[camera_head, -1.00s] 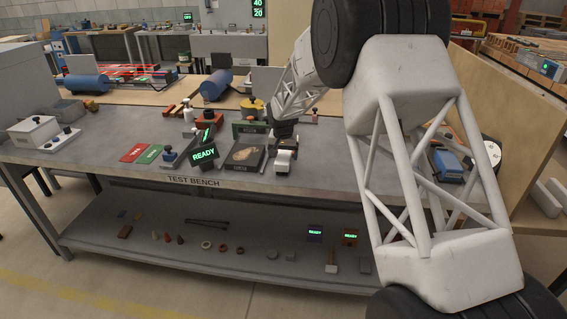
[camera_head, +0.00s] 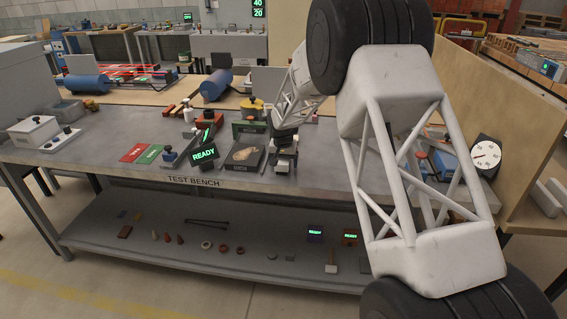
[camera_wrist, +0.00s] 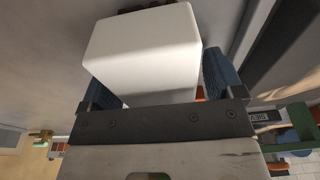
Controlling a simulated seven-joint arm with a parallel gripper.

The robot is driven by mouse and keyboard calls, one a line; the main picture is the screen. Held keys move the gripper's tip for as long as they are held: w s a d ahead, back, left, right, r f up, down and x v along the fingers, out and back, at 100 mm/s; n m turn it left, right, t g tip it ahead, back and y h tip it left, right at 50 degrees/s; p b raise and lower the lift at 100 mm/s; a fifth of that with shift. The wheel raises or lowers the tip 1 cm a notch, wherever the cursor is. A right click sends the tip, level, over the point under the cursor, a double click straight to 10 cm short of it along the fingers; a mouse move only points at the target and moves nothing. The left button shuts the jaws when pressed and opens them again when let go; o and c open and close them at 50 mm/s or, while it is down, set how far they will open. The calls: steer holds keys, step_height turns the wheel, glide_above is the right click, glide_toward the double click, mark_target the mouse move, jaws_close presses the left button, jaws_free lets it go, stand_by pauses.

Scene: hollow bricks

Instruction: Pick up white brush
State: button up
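The white brush, seen as a plain white block (camera_wrist: 145,50) in the wrist view, fills the space between the two blue finger pads of my gripper (camera_wrist: 165,88). The pads lie against both its sides, and my gripper appears shut on it. Dark bits show at the block's far end, at the top edge of the wrist view. In the head view my gripper (camera_head: 285,158) is small, near the front edge of the bench, to the right of a dark tray. There, the brush is hard to tell apart from my gripper, and its clearance from the bench is unclear.
The grey test bench (camera_head: 100,155) carries a dark tray (camera_head: 243,157), a READY display (camera_head: 204,155), red and green cards (camera_head: 142,154) and a green frame (camera_head: 250,128). A round dial (camera_head: 487,153) stands at the right. Several small parts lie on the lower shelf (camera_head: 120,230).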

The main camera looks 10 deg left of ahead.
steer(key=c, duration=1)
steer(key=shift+r, duration=0.1)
steer(key=shift+r, duration=0.65)
step_height(320, 180, up, 2)
steer(key=shift+r, duration=0.15)
steer(key=s+d, duration=0.2)
steer(key=s, duration=0.5)
steer(key=s+d+r, duration=0.1)
steer(key=s+d, duration=0.2)
steer(key=s, duration=0.5)
steer(key=shift+d, duration=0.2)
steer(key=shift+r, duration=0.1)
